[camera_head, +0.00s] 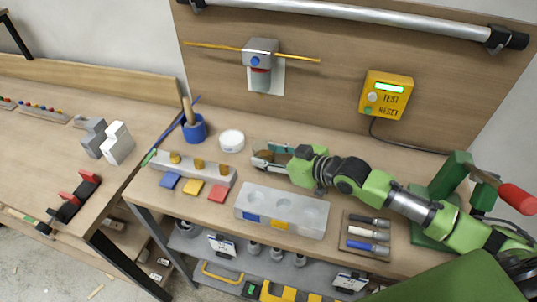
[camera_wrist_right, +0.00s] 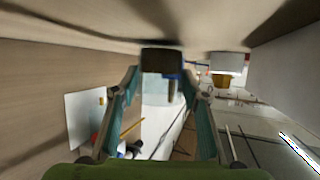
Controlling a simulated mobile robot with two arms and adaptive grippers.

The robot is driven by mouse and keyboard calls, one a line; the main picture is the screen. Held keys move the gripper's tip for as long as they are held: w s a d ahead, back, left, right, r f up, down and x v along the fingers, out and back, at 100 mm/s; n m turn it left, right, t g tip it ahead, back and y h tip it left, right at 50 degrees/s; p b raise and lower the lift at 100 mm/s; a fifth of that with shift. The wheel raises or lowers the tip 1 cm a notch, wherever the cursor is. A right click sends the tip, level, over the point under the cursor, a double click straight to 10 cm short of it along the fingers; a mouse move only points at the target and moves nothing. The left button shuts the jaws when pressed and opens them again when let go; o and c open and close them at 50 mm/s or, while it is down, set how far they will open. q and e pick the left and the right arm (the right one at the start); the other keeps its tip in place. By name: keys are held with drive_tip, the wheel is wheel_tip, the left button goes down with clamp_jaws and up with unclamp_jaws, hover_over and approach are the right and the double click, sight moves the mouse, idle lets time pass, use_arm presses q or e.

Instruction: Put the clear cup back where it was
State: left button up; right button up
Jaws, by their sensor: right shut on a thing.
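My right gripper (camera_head: 270,158) reaches in from the right, low over the middle of the workbench. It is shut on a small see-through thing that I take to be the clear cup (camera_wrist_right: 158,88). In the right wrist view it shows pale and translucent between the fingertips, with a dark block-like part at one end. In the head view the fingers mostly hide it, and only a brownish patch shows between them. I cannot tell whether it touches the bench. My left gripper is not in view.
A white round dish (camera_head: 232,140) and blue cup (camera_head: 195,130) stand left of the gripper. A grey block with round recesses (camera_head: 300,227) lies in front, beside a pegged rail (camera_head: 158,162) and coloured tiles. A marker tray (camera_head: 352,243) lies right. A yellow test box (camera_head: 386,95) hangs behind.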

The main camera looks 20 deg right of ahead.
drive_tip(key=shift+f, duration=0.2)
drive_tip(key=o, duration=1.2)
drive_tip(key=shift+r, duration=0.1)
